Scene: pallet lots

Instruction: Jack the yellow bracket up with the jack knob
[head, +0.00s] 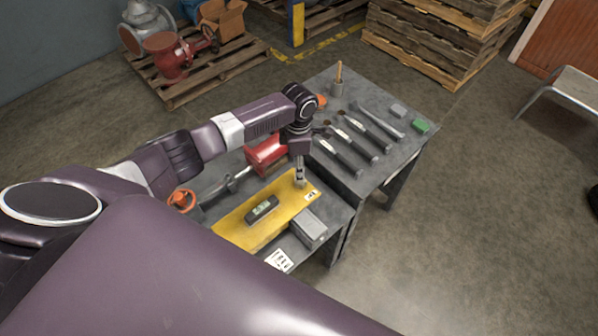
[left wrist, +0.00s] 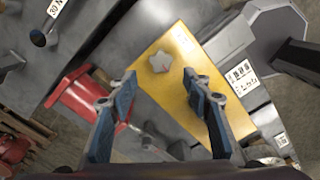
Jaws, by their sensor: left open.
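The yellow bracket (head: 236,231) lies on the near grey table, with a dark spirit level with a green vial (head: 262,208) on it. In the left wrist view, the bracket (left wrist: 205,85) carries a grey star-shaped jack knob (left wrist: 160,62) near one end. My left gripper (head: 299,181) is over the far right end of the bracket. In the left wrist view its blue fingers (left wrist: 160,82) are open, one on each side of the knob in the picture, with nothing between them that I can see held. In the head view the arm and gripper hide the knob. My right gripper is not in view.
A grey block (head: 310,228) stands right of the bracket. A red vise-like object (head: 266,154) and an orange handwheel (head: 182,200) are behind and left. Several tools (head: 352,138) lie on the adjoining table.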

